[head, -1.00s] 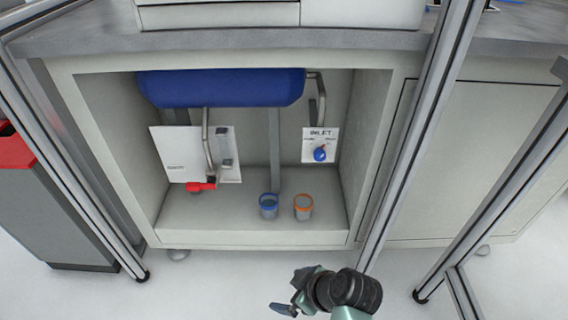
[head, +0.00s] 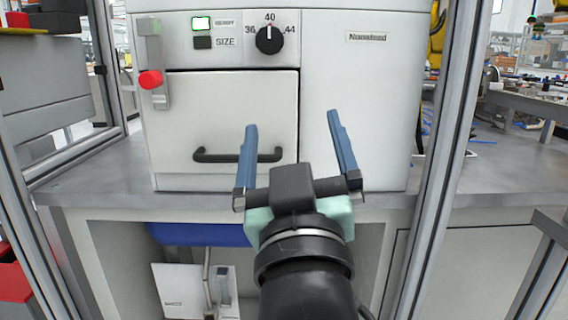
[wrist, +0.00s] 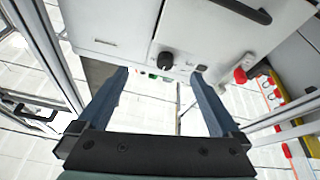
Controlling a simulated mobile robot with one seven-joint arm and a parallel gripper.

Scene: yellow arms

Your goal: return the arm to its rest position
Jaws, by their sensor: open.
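My gripper (head: 293,150) is open and empty, its two blue fingers spread wide and pointing up in the head view.
The machine has a black drawer handle (head: 238,155), a black dial (head: 269,40) and a red-knobbed lever (head: 151,79). Metal frame posts (head: 447,140) stand on both sides. Below the counter (head: 90,187) is an open cabinet with a blue cylinder (head: 200,234).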

